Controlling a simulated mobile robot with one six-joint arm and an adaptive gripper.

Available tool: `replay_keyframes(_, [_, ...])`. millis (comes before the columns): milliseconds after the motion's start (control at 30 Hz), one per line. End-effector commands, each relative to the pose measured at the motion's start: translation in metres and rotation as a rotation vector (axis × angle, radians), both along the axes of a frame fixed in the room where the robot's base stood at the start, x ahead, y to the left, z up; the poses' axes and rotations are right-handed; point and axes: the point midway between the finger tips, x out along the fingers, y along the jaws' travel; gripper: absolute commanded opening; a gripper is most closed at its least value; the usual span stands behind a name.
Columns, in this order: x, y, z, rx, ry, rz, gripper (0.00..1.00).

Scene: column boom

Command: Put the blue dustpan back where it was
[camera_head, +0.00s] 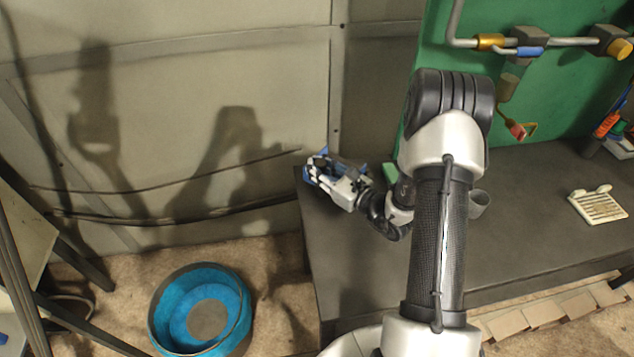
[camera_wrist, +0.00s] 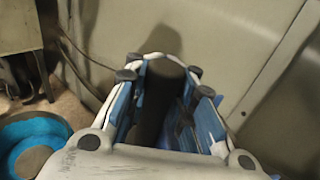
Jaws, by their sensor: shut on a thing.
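My gripper (camera_head: 325,172) is low over the left end of the dark workbench (camera_head: 330,250), near its back left corner. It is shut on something. Blue shows at the jaws in the head view, which I take for the blue dustpan (camera_head: 311,178), though its outline is too small and covered to make out. In the wrist view, a dark rounded piece (camera_wrist: 165,85) stands between the fingers, with blue along the finger sides. I cannot tell whether the held thing touches the bench.
A blue round tub (camera_head: 237,322) stands on the floor left of the bench. A pale wall (camera_head: 250,80) rises behind the gripper. A green panel with pipes (camera_head: 560,90) stands behind the bench. A white slatted thing (camera_head: 597,206) lies at right. The bench's front left is clear.

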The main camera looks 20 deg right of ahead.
Motion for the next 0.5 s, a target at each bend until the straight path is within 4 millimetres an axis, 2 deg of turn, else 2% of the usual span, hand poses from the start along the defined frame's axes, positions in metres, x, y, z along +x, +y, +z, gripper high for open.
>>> replay_keyframes(167, [0.0,0.0,-0.013,-0.001,-0.003,0.0,0.0])
replay_keyframes(367, [0.0,0.0,-0.043,0.001,-0.002,0.0,0.0])
replay_keyframes(500, [0.0,0.0,-0.045,-0.002,-0.004,0.0,0.0])
